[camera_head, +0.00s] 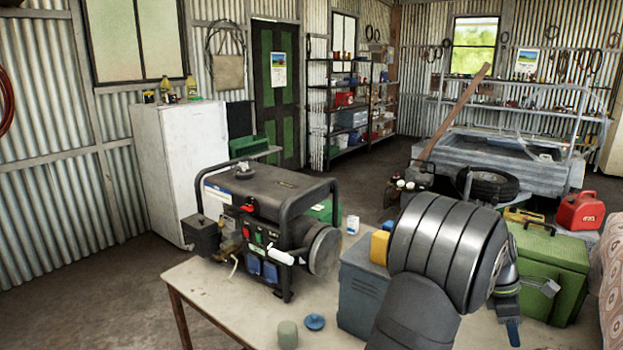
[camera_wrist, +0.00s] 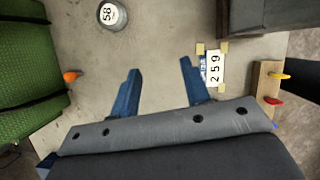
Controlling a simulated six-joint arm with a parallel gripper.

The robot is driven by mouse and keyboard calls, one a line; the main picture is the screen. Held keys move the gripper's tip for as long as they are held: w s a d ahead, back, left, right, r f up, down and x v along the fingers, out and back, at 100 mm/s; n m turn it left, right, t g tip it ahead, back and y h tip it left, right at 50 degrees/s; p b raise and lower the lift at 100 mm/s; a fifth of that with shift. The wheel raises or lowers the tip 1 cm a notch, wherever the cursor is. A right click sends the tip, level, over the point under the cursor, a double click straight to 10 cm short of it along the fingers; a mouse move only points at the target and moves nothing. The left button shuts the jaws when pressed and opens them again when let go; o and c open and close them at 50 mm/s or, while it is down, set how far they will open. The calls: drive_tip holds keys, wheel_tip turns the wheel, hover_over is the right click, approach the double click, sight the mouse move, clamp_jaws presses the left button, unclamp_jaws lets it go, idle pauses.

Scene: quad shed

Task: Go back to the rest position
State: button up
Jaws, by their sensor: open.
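My gripper (camera_wrist: 160,85) is open in the wrist view. Its two blue fingers stand well apart with only bare tabletop seen between them. In the head view my arm reaches across the right part of the table, and a blue fingertip of my gripper (camera_head: 513,333) points down in front of the green box (camera_head: 552,262). The rest of the gripper is mostly hidden behind my arm there. The worktable (camera_head: 205,295) lies below; the exact gap between fingertips and tabletop cannot be told.
A generator (camera_head: 265,215), blue-grey box (camera_head: 362,290), blue lid (camera_head: 314,322) and grey-green cylinder (camera_head: 287,334) stand on the table. The wrist view shows a white round top (camera_wrist: 112,14), a number card (camera_wrist: 213,68), an orange tip (camera_wrist: 71,77) and a wooden block (camera_wrist: 266,88) near the fingers.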

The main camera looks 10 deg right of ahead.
drive_tip(key=f, duration=0.4)
drive_tip(key=s+f, duration=0.1)
drive_tip(key=f, duration=0.7)
drive_tip(key=shift+s+d+f, duration=0.1)
drive_tip(key=shift+s+d, duration=0.1)
drive_tip(key=shift+s, duration=0.15)
